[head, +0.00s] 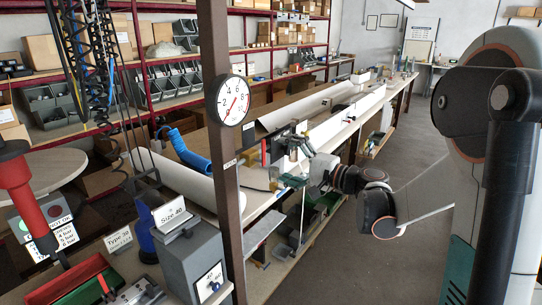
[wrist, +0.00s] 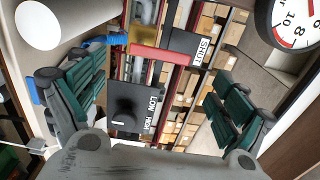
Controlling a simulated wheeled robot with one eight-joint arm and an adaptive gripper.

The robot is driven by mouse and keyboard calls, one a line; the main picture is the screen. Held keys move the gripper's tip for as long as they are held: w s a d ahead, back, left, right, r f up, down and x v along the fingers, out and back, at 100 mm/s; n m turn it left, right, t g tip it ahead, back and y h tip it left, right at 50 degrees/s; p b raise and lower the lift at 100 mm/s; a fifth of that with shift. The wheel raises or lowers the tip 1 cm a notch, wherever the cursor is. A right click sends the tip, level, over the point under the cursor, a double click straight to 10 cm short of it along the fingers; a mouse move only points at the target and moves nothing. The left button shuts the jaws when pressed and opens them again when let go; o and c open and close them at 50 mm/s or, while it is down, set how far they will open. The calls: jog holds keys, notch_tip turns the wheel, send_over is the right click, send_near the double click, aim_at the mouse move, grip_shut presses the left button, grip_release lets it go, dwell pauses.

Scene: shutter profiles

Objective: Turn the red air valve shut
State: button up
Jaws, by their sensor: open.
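A red bar (wrist: 160,54), which looks like the air valve's handle, lies across the upper middle of the wrist view. A dark plate marked SHUT (wrist: 203,50) is beside its right end. In the head view, a small upright red piece (head: 263,152) at the bench edge may be the same handle; I cannot tell. My gripper (wrist: 155,100) is open, its green-padded fingers wide apart left and right. The bar shows beyond the fingers, not between closed pads. In the head view my gripper (head: 288,167) is over the bench edge.
A dark box marked LOW and HIGH (wrist: 135,108) is just below the bar. A pressure gauge (head: 233,101) hangs on a brown post (head: 222,170). A blue coiled hose (head: 188,152) lies on the bench. The floor aisle (head: 420,130) at right is open.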

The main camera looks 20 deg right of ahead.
jog(key=shift+v, duration=2.2)
